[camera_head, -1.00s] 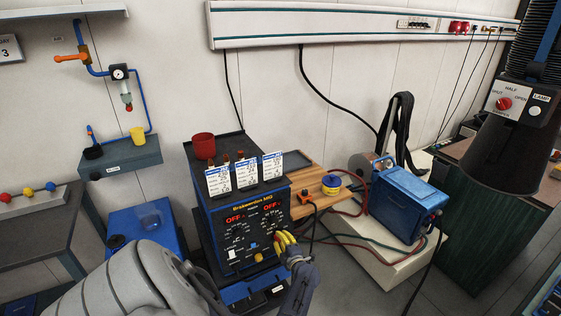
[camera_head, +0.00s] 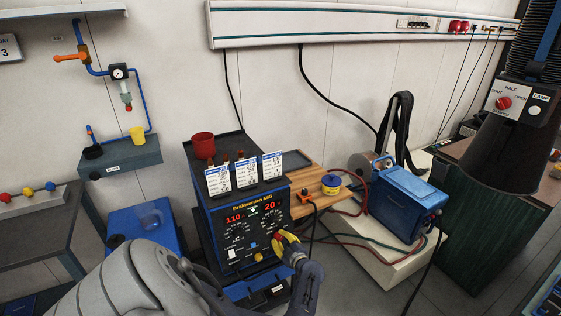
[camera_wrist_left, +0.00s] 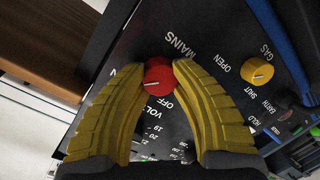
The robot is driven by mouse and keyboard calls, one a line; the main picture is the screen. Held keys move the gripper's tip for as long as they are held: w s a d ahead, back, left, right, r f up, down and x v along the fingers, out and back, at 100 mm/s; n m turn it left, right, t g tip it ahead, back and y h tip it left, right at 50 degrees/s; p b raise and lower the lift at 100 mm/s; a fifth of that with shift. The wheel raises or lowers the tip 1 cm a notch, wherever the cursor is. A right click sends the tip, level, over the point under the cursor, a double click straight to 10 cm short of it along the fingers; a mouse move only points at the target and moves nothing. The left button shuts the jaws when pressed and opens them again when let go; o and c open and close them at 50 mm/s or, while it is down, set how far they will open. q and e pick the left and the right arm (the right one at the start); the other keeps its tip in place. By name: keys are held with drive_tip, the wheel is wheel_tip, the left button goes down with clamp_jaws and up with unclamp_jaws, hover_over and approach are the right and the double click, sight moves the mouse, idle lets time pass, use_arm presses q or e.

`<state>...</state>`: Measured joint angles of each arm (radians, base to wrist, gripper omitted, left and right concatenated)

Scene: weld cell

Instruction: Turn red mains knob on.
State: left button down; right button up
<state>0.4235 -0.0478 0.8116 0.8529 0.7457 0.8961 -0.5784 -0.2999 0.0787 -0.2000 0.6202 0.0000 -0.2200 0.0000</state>
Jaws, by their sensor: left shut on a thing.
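The blue and black welding machine (camera_head: 237,285) stands low in the middle of the head view. Its displays are lit and read 110 and 20, with a green light between them. In the left wrist view the red mains knob (camera_wrist_left: 158,76) is between the yellow fingertips of my left gripper (camera_wrist_left: 160,68), which is shut on it. The knob's white line points left, away from the word OFF and towards a partly hidden label ending in N. In the head view my left gripper (camera_head: 283,239) is at the panel's right side. My right gripper is not in view.
A yellow gas knob (camera_wrist_left: 257,70) sits close to the mains knob on the panel. White cards and a red cup (camera_head: 203,146) are on top of the machine. A blue box (camera_head: 403,203) with cables stands to the right.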

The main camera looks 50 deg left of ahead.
use_arm(q)
drive_tip(key=shift+a+r, duration=0.15)
drive_tip(key=shift+a, duration=0.05)
drive_tip(key=c, duration=0.9)
unclamp_jaws()
drive_tip(key=shift+d, duration=0.35)
drive_tip(key=v, duration=0.7)
drive_tip(key=shift+s, duration=0.1)
